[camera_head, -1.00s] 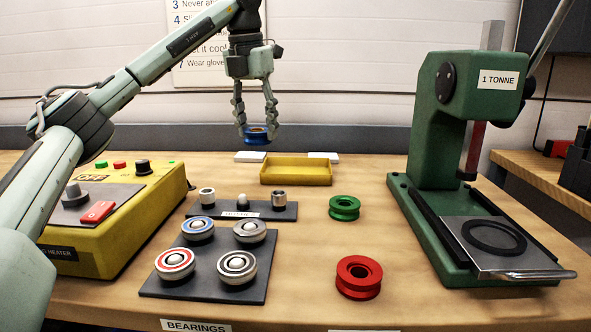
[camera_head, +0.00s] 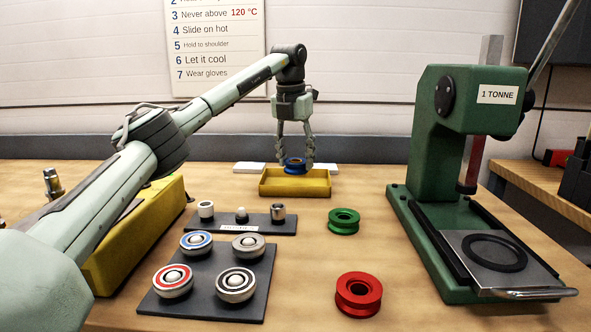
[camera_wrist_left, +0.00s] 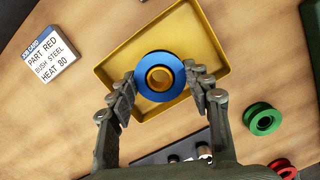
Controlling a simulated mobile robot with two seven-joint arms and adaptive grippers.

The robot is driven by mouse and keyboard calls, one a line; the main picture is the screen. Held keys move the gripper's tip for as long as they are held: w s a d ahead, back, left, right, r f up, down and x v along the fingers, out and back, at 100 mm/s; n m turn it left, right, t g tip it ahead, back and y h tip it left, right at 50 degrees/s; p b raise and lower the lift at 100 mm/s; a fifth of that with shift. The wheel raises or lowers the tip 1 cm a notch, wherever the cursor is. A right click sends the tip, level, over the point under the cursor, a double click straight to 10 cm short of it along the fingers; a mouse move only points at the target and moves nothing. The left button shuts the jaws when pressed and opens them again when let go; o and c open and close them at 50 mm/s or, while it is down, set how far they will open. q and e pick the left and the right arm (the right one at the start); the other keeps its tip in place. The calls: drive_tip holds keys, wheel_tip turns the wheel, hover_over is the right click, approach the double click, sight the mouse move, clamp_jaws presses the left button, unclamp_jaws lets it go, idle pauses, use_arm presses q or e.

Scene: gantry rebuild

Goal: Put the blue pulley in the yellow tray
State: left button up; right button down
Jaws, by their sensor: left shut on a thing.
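The blue pulley (camera_head: 295,165) has a brass-coloured centre. My left gripper (camera_head: 296,160) is shut on it, with one finger on each side. In the head view they are at the yellow tray (camera_head: 296,189), at about its rim height or just above. In the left wrist view the blue pulley (camera_wrist_left: 160,76) lies over the yellow tray (camera_wrist_left: 205,25), whose floor shows around it. I cannot tell whether the pulley touches the tray floor. My right gripper is not in view.
A green pulley (camera_head: 343,221) and a red pulley (camera_head: 358,294) stand on the bench. Bearings sit on a dark board (camera_head: 208,283), with small parts on another board behind. A green press (camera_head: 440,160) stands right, a yellow heater (camera_head: 140,235) left. A job card (camera_wrist_left: 53,55) lies beside the tray.

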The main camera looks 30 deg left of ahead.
sight(295, 172)
use_arm(q)
drive_tip(key=shift+f, duration=1.85)
drive_tip(key=shift+f, duration=0.1)
drive_tip(key=o, duration=1.2)
drive_tip(key=shift+f, duration=0.1)
drive_tip(key=shift+o, duration=0.2)
drive_tip(key=r, duration=0.4)
drive_tip(key=s+r, duration=0.1)
drive_tip(key=r, duration=0.7)
drive_tip(key=shift+s+d+r, duration=0.1)
drive_tip(key=shift+s, duration=0.3)
